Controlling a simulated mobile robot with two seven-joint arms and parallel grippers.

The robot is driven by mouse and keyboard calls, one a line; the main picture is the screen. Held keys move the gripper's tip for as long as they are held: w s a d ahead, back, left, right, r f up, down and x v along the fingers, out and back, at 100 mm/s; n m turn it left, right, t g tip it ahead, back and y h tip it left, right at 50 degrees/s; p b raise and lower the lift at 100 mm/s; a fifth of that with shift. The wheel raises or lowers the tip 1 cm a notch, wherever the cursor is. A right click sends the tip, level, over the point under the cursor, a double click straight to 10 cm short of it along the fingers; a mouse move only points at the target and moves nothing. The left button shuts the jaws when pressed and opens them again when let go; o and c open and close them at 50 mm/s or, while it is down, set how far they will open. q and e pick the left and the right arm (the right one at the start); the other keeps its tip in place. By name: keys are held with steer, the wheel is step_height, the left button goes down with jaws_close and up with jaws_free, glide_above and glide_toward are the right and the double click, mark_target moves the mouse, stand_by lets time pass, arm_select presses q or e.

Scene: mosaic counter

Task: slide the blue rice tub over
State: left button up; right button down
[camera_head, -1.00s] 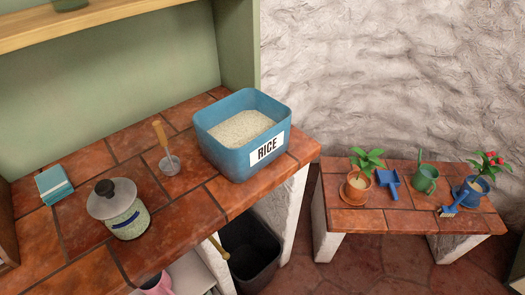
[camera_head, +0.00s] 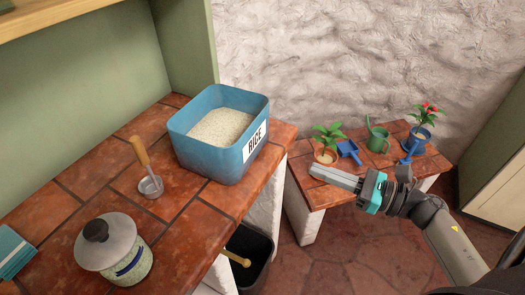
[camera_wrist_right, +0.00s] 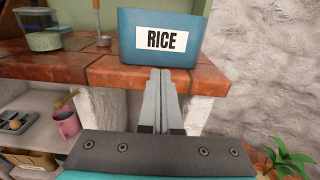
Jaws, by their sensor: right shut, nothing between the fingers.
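The blue rice tub (camera_head: 212,155) stands upright on the tiled counter near its right end. It is open at the top, holds white rice and has a RICE label on its front. In the right wrist view the tub (camera_wrist_right: 190,50) is straight ahead, beyond the fingertips. My right gripper (camera_head: 314,171) is shut and empty, to the right of the tub and clearly apart from it in the head view. In the right wrist view the closed fingers (camera_wrist_right: 161,74) point toward the tub's lower edge. My left gripper is not in view.
On the counter (camera_head: 85,180) are a metal scoop with a wooden handle (camera_head: 145,165), a lidded glass jar (camera_head: 110,250) and a teal box (camera_head: 12,252). A low bench (camera_head: 310,190) with plants and garden tools is at right. A dark bin (camera_head: 250,250) stands below.

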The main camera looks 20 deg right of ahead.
mark_target(255, 146)
steer(key=p+x, duration=0.1)
steer(key=x, duration=1.1)
steer(key=shift+w+a, duration=0.4)
steer(key=shift+w, duration=0.1)
